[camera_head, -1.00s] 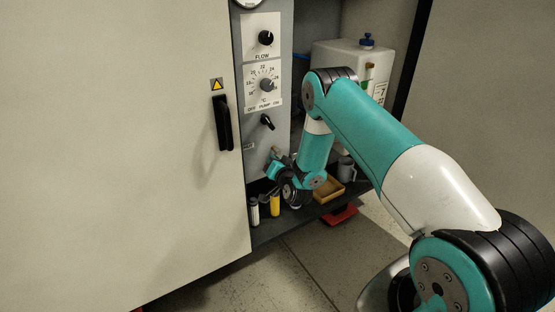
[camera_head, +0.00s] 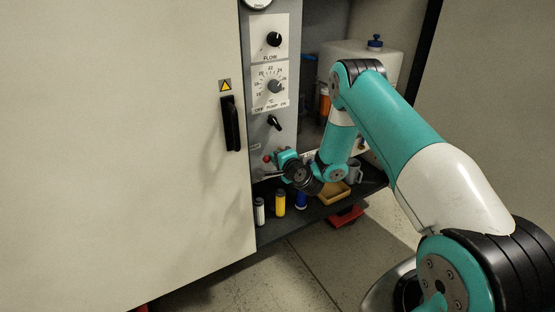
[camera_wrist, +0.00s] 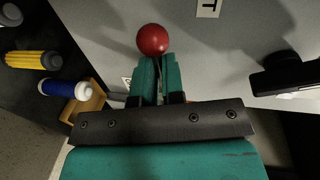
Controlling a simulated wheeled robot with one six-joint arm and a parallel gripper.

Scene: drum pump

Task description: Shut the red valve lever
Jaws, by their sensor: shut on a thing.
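The red ball knob of the valve lever (camera_head: 267,159) shows on the lower part of the grey panel, just left of my gripper (camera_head: 279,172). In the wrist view the red knob (camera_wrist: 153,40) sits right at the tips of my teal fingers (camera_wrist: 161,66). The fingers are nearly together, shut on the lever just below the knob. A thin strip of the lever shows between them. My wrist and fingers hide most of the lever and the valve body, so the lever's angle is hard to tell.
An open cabinet door with a black handle (camera_head: 230,124) stands at left. Below are white (camera_head: 259,211), yellow (camera_head: 280,203) and blue bottles (camera_head: 301,201), a yellow-brown tray (camera_head: 334,196) and a grey mug (camera_head: 354,172). A black pump knob (camera_head: 274,122) sits above my gripper.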

